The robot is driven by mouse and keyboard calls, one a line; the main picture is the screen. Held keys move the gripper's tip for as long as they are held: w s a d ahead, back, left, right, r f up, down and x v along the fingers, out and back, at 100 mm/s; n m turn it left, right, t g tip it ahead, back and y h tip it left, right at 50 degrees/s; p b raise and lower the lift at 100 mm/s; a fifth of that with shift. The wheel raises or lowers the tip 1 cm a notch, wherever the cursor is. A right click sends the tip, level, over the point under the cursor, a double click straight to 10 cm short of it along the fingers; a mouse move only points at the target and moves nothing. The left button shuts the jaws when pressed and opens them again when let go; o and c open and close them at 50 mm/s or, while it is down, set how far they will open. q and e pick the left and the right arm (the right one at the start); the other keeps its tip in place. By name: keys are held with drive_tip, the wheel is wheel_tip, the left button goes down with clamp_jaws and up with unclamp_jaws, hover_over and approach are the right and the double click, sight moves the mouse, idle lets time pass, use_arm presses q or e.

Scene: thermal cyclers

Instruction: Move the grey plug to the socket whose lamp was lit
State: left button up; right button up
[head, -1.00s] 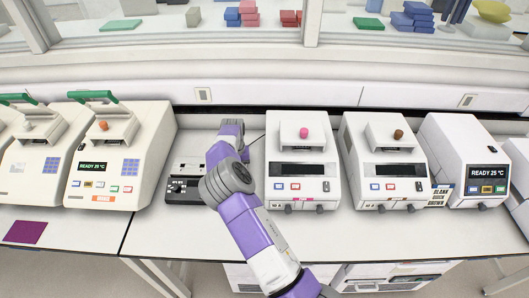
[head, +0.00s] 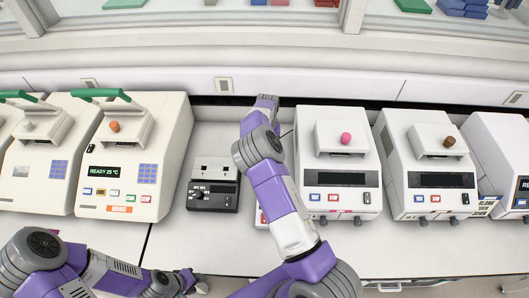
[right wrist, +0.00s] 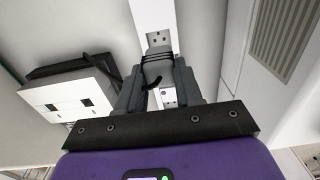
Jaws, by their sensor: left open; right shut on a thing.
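I cannot tell whether the plug touches the strip. In the head view my right arm reaches to the back of the bench and its fingertips are hidden. My left gripper (head: 194,282) is open and empty at the lower left, before the bench front. I see no lit lamp on the strip.
A small box (head: 213,173) with a black switch panel stands left of my right arm. Thermal cyclers stand on both sides, including one with a green handle (head: 130,155) and one with a pink knob (head: 338,160). Bare bench (head: 190,240) lies in front.

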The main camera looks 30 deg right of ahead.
drive_tip(key=shift+s+f, duration=0.45)
drive_tip(key=f, duration=0.2)
drive_tip(key=w+f, duration=0.1)
drive_tip(key=f, duration=0.2)
drive_tip(key=shift+w+f, duration=0.1)
drive_tip(key=shift+f, duration=0.05)
drive_tip(key=shift+c, duration=0.4)
drive_tip(key=shift+s+a+f, duration=0.1)
drive_tip(key=shift+s, duration=0.35)
clamp_jaws()
drive_tip(key=shift+w+f+b, duration=0.3)
drive_tip(key=shift+w, duration=0.1)
drive_tip(key=shift+f, duration=0.1)
drive_tip(key=o, duration=0.7)
unclamp_jaws()
drive_tip(key=shift+s+b, duration=0.15)
drive_tip(key=shift+b, duration=0.15)
drive_tip(key=o, duration=0.4)
use_arm(q)
drive_tip(key=shift+w+f, duration=0.1)
drive_tip(key=shift+f, duration=0.55)
